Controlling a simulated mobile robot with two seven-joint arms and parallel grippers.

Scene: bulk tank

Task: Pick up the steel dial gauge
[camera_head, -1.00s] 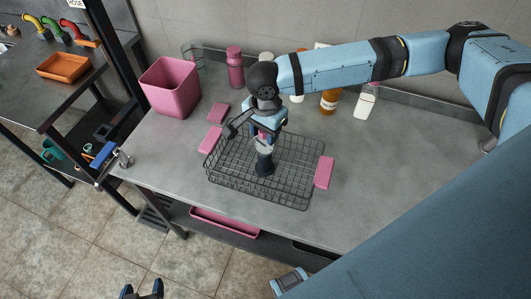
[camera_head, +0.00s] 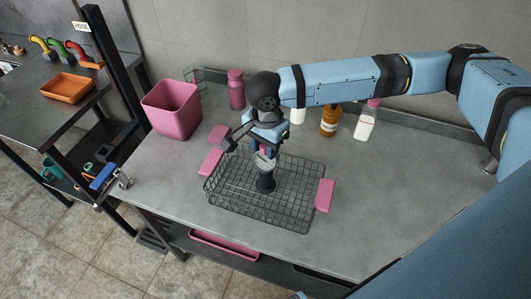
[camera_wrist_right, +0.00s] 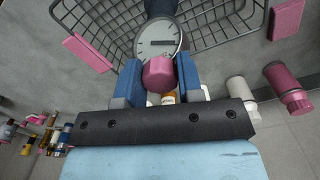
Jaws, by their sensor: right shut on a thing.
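The steel dial gauge (camera_head: 264,161) is in the wire basket area, with a round pale dial, a pink cap and a dark lower part (camera_head: 265,183). In the right wrist view its dial face (camera_wrist_right: 158,38) is plain, with the pink cap (camera_wrist_right: 158,74) between the blue fingers. My right gripper (camera_head: 264,148) reaches down from above and is shut on the gauge at the cap; it also shows in the wrist view (camera_wrist_right: 158,80). Whether the gauge's foot touches the basket floor I cannot tell. My left gripper is not in view.
The wire basket (camera_head: 295,222) with pink handles stands on the grey table (camera_head: 400,200). A pink bin (camera_head: 172,112), a pink bottle (camera_head: 236,90), an amber bottle (camera_head: 329,121) and a white bottle (camera_head: 365,122) stand behind it. The table right of the basket is clear.

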